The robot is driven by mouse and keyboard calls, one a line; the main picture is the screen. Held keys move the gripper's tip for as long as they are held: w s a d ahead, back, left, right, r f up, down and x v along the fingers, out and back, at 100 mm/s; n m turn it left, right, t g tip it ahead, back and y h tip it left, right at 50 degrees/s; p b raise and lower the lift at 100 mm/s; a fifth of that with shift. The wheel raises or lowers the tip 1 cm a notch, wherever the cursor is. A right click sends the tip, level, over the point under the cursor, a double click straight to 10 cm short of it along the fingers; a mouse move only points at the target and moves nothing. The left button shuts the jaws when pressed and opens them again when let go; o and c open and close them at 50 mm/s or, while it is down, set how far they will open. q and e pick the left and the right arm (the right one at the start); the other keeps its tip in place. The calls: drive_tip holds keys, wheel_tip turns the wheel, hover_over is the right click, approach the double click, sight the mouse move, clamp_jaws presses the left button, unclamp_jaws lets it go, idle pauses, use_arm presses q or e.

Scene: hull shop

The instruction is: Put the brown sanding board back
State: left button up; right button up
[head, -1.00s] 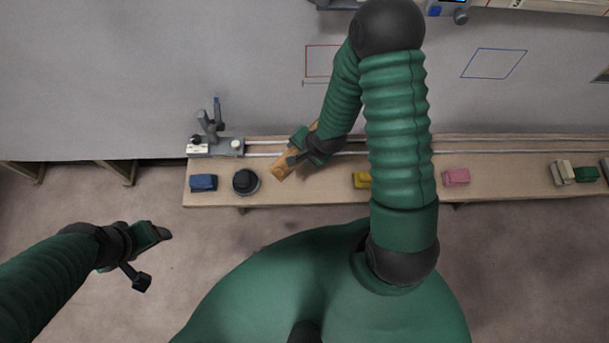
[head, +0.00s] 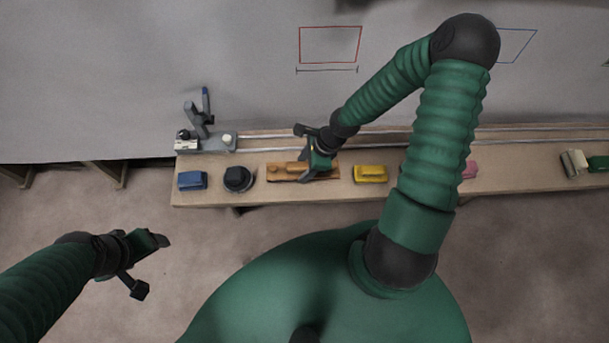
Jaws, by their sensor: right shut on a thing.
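The brown sanding board (head: 280,173) lies lengthwise along the wooden bench (head: 430,196), between a black round knob-like thing and a yellow block. It appears level and on or very close to the bench top; I cannot tell if it touches. My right gripper (head: 316,172) is shut on the board right of its middle and hides part of it. My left gripper (head: 152,264) hangs over the floor at the lower left, away from the bench, with its fingers spread and nothing between them.
On the bench, a blue block (head: 192,180) and the black round thing (head: 237,178) stand to the left. The yellow block (head: 370,173) is just right of the board, a pink block (head: 470,169) further right. A grey clamp (head: 207,137) stands at the back left. A rail (head: 265,138) runs behind.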

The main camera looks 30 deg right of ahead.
drive_tip(key=f, duration=0.1)
drive_tip(key=f+b, duration=0.1)
drive_tip(key=f, duration=0.2)
drive_tip(key=shift+a+f, duration=0.25)
drive_tip(key=shift+f, duration=0.1)
drive_tip(key=shift+d, duration=0.15)
drive_tip(key=shift+c, duration=0.7)
drive_tip(key=o, duration=1.4)
drive_tip(key=shift+d, duration=0.1)
